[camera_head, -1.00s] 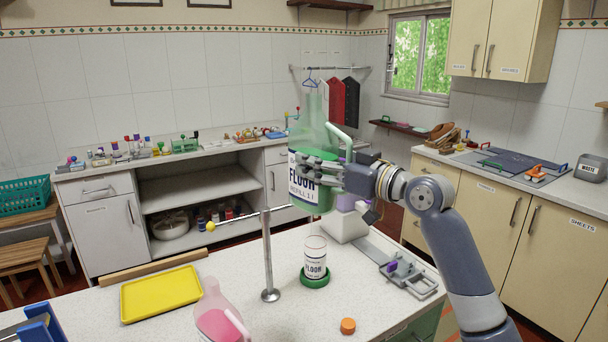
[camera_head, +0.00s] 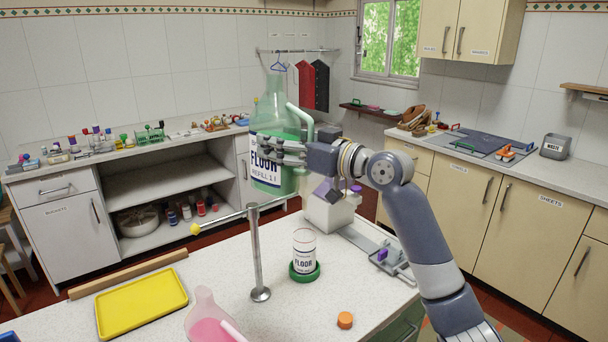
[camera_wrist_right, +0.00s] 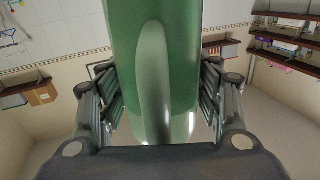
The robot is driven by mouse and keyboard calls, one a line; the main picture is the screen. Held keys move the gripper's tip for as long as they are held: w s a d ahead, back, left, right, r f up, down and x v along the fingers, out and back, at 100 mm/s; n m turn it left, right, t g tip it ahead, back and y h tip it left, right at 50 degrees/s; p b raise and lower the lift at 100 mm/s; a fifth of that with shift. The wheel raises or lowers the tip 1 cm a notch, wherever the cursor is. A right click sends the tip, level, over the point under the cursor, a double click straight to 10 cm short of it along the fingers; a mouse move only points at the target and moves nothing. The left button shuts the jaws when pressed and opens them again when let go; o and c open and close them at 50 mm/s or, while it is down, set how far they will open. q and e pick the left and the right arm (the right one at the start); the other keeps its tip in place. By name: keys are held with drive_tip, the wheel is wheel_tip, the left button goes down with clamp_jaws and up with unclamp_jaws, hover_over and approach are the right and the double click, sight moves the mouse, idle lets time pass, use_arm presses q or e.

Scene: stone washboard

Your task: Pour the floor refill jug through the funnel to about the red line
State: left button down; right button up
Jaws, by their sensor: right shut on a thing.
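The floor refill jug (camera_head: 270,176) is a clear green-tinted jug with green liquid and a FLOOR REFILL label. My right gripper (camera_head: 276,149) is shut on it and holds it up, about upright, above the worktop. In the right wrist view the jug (camera_wrist_right: 180,60) fills the space between my fingers, its handle towards the camera. The clear FLOOR bottle (camera_head: 304,252) stands upright in a green ring base (camera_head: 304,272), below and right of the jug. A thin reddish line shows near its top. I cannot make out a funnel. My left gripper is not in view.
A metal post (camera_head: 256,255) with a yellow-tipped arm stands left of the bottle. A jug of pink liquid (camera_head: 212,322), a yellow tray (camera_head: 142,303), a wooden bar (camera_head: 128,274) and an orange cap (camera_head: 345,320) lie around. A purple-clamped metal fixture (camera_head: 390,260) is at right.

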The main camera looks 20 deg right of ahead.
sight(275, 167)
drive_tip(key=shift+s+a+f+m, duration=0.15)
drive_tip(key=shift+s+f+m, duration=0.15)
drive_tip(key=shift+f+m, duration=0.4)
drive_tip(key=shift+m+p, duration=0.4)
drive_tip(key=shift+m, duration=0.1)
drive_tip(key=shift+a+f+m+p, duration=0.2)
drive_tip(key=shift+f+m+p, duration=0.1)
drive_tip(key=shift+m, duration=0.2)
drive_tip(key=shift+s+a+r+m+p, duration=0.15)
drive_tip(key=shift+r+m+p, duration=0.3)
drive_tip(key=shift+p, duration=0.3)
drive_tip(key=shift+f+m+p, duration=0.3)
drive_tip(key=shift+f+m, duration=0.05)
drive_tip(key=shift+m, duration=0.4)
drive_tip(key=shift+f, duration=0.3)
drive_tip(key=shift+a+f+m+p, duration=0.15)
drive_tip(key=shift+f+m+p, duration=0.2)
drive_tip(key=shift+m, duration=0.35)
drive_tip(key=shift+s+f+m+p, duration=0.3)
drive_tip(key=shift+s+f+m, duration=0.15)
drive_tip(key=shift+m, duration=0.15)
drive_tip(key=shift+w+a+f, duration=0.25)
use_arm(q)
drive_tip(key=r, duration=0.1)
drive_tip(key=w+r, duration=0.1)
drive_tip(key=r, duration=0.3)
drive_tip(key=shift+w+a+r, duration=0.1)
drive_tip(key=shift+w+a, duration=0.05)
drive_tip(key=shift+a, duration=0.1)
